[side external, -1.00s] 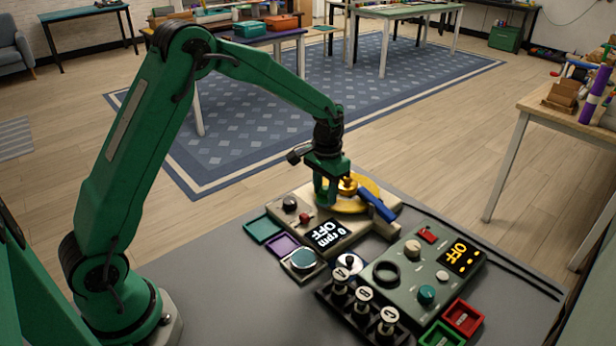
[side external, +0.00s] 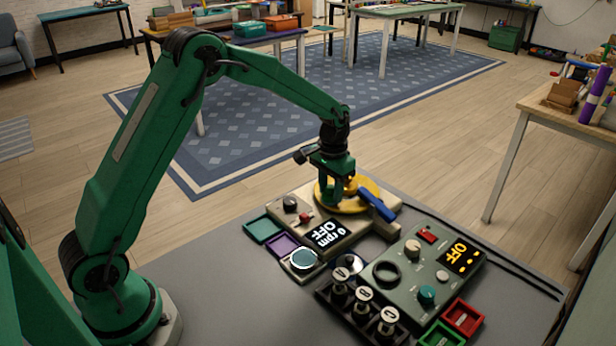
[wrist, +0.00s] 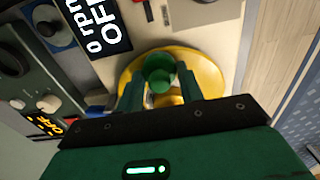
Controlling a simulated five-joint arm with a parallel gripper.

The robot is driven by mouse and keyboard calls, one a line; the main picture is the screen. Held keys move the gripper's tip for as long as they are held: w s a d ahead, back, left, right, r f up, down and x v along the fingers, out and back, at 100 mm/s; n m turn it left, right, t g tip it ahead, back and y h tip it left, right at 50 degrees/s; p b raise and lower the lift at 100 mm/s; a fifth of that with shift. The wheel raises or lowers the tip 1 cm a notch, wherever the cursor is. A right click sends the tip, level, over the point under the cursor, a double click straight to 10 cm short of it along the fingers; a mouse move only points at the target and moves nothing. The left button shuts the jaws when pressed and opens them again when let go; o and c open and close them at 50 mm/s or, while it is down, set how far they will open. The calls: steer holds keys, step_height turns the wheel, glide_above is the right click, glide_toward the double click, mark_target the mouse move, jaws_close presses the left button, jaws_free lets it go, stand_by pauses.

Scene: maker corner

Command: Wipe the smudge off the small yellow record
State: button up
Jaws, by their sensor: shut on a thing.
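The small yellow record (side external: 370,200) lies flat on a cream turntable unit (side external: 352,232) with a blue arm (side external: 377,205) at its right. Its display (side external: 328,236) reads 0 rpm OFF. My gripper (side external: 333,195) points down over the record's left part. In the wrist view the yellow record (wrist: 208,68) is behind my fingers, which are shut on a green round-topped piece (wrist: 159,74). A gold piece (wrist: 170,98) shows beside it. Whether the green piece touches the record is unclear. I cannot make out the smudge.
A grey-green control box (side external: 428,265) reading OFF stands to the right. Small green (side external: 262,229), purple (side external: 282,245) and red (side external: 463,318) trays lie around. The grey tabletop (side external: 235,300) is clear at front left.

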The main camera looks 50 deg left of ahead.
steer(key=shift+w, duration=1.15)
steer(key=shift+s+r, duration=0.1)
steer(key=shift+s, duration=1.95)
steer(key=shift+a+f, duration=0.2)
steer(key=shift+a, duration=0.2)
steer(key=shift+w, duration=0.1)
steer(key=shift+w+r, duration=0.1)
steer(key=shift+w, duration=1.85)
